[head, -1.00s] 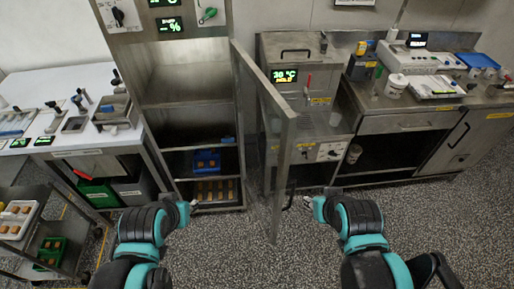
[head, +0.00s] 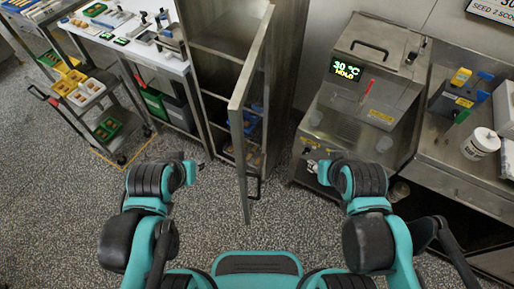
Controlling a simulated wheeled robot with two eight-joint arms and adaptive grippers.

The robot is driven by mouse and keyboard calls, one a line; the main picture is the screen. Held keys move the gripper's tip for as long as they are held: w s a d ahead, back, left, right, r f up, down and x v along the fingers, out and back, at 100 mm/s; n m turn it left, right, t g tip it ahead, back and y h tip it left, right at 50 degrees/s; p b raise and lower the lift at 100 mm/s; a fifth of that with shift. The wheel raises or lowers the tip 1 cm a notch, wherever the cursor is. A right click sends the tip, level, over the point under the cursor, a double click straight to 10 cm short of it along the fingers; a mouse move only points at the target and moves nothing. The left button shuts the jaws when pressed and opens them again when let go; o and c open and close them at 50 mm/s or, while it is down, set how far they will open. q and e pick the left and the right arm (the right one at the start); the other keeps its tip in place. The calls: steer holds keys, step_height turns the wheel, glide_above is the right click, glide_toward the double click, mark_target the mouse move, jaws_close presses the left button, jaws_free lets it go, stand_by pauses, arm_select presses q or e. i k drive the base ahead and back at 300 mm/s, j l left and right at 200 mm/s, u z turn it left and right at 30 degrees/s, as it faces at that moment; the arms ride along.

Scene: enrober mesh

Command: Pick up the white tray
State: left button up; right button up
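A white tray (head: 86,93) with tan pieces in it sits on the top of a dark wheeled cart (head: 120,112) at the left in the head view. My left gripper (head: 197,172) is in front of the open steel cabinet, to the right of the cart and well apart from the tray. My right gripper (head: 312,162) is in front of the steel unit with the temperature display. Both grippers are small in the picture, and I cannot tell whether their fingers are open or shut. Neither shows anything held.
An open steel door (head: 246,110) stands out between my two arms. A yellow tray (head: 68,82) lies beside the white tray, and a green tray (head: 107,127) is lower on the cart. The speckled floor (head: 60,200) is clear at the lower left.

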mark_target(86, 92)
steer(key=k, duration=0.25)
steer(key=u, duration=1.4)
steer(key=i+j, duration=0.6)
steer(key=i+z, duration=0.15)
steer(key=i, duration=0.5)
steer(key=i+z, duration=0.15)
steer(key=i, duration=0.5)
steer(key=i+j+z, duration=0.15)
steer(key=i, duration=0.5)
steer(key=i+l, duration=0.2)
steer(key=i, duration=0.35)
steer(key=k+z, duration=0.05)
